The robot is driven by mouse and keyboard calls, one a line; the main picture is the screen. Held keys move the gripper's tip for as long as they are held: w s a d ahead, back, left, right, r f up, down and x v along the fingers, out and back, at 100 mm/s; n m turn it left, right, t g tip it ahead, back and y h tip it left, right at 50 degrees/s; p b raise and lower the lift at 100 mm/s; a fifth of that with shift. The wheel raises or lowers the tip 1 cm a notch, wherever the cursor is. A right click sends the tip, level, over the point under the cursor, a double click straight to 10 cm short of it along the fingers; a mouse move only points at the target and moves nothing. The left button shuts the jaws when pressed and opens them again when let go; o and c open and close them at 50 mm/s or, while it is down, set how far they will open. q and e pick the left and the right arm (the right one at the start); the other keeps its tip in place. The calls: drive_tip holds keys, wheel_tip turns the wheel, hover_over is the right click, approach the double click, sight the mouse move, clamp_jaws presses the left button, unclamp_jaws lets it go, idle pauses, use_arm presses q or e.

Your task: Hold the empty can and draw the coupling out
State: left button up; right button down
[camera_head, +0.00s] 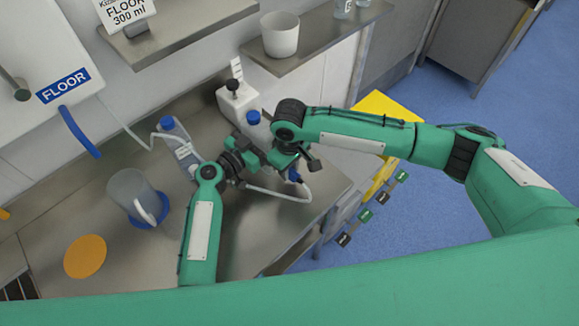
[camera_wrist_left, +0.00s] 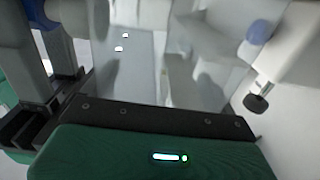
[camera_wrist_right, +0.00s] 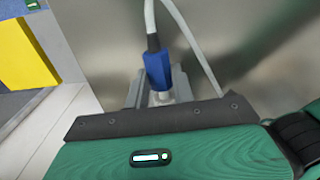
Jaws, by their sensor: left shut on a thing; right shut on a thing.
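A white can-like body (camera_head: 238,101) stands at the back of the steel counter, with a black knob on top and a blue cap (camera_head: 253,117) beside it. The arms hide its lower part. My left gripper (camera_head: 256,154) is shut at its near side, and I take the can to be in it; a pale blurred surface fills the left wrist view. My right gripper (camera_head: 298,164) is shut on the blue coupling (camera_wrist_right: 157,68), which has a dark sleeve and a white hose. The coupling's joint is partly hidden behind the gripper.
A clear bottle (camera_head: 178,145) with a blue cap and a jug (camera_head: 131,190) on a blue disc stand left on the counter (camera_head: 75,215). An orange disc (camera_head: 85,256) lies nearby. A shelf with a white cup (camera_head: 280,36) is above. The counter ends at the right.

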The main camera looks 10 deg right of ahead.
sight(300, 179)
drive_tip(key=shift+r+g+h, duration=0.15)
drive_tip(key=shift+g+h, duration=0.15)
drive_tip(key=shift+s+d, duration=0.45)
drive_tip(key=shift+s, duration=0.15)
idle(1.0)
drive_tip(key=shift+s+d, duration=0.15)
drive_tip(key=shift+s+d, duration=0.15)
drive_tip(key=shift+s, duration=0.05)
idle(0.4)
drive_tip(key=shift+s+d, duration=0.25)
drive_tip(key=shift+s+d, duration=0.1)
idle(0.4)
drive_tip(key=shift+s+d, duration=0.5)
drive_tip(key=shift+s, duration=0.2)
